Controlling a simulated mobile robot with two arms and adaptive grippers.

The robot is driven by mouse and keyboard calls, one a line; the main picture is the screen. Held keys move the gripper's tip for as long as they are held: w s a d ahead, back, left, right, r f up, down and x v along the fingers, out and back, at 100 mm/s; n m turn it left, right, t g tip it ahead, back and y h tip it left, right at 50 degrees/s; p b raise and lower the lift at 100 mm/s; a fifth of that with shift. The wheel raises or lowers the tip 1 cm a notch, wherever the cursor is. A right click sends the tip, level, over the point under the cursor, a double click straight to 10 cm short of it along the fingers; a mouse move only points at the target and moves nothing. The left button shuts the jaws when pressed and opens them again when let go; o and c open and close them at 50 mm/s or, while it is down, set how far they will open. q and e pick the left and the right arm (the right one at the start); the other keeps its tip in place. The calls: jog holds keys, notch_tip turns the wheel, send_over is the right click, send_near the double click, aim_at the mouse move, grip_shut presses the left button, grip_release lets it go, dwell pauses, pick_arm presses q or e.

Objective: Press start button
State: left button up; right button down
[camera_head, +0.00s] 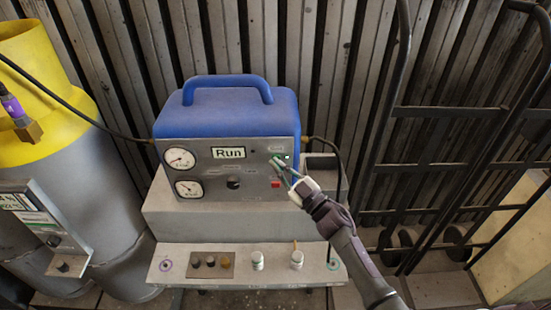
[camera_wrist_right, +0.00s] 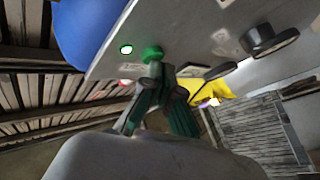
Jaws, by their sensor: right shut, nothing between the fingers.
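The blue and grey machine (camera_head: 228,130) stands on a grey stepped stand, and its display (camera_head: 228,153) reads "Run". The green start button (camera_wrist_right: 152,53) sits on the panel beside a lit green lamp (camera_wrist_right: 126,49); the lamp also shows in the head view (camera_head: 288,157). My right gripper (camera_head: 279,163) is shut and empty, its tips at the panel's upper right. In the wrist view its tips (camera_wrist_right: 158,78) are at the green button, seemingly touching or very close; I cannot tell which. In the head view the gripper largely hides the button. My left gripper is not in view.
A red button (camera_head: 276,183) sits just below my right fingertips. Two gauges (camera_head: 180,158) and a black knob (camera_head: 233,182) are further left. A yellow-topped cylinder (camera_head: 95,215) stands left, and a black hand truck (camera_head: 430,112) stands right. A hose hangs near my right wrist.

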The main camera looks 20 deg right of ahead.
jog(key=shift+s+a, duration=0.15)
jog(key=shift+s, duration=0.25)
jog(key=s+a+p, duration=0.1)
jog(key=s+p, duration=0.1)
jog(key=s, duration=0.3)
jog(key=shift+s+a+p, duration=0.3)
jog(key=shift+s+p, duration=0.1)
jog(key=shift+f, duration=0.1)
dwell(0.5)
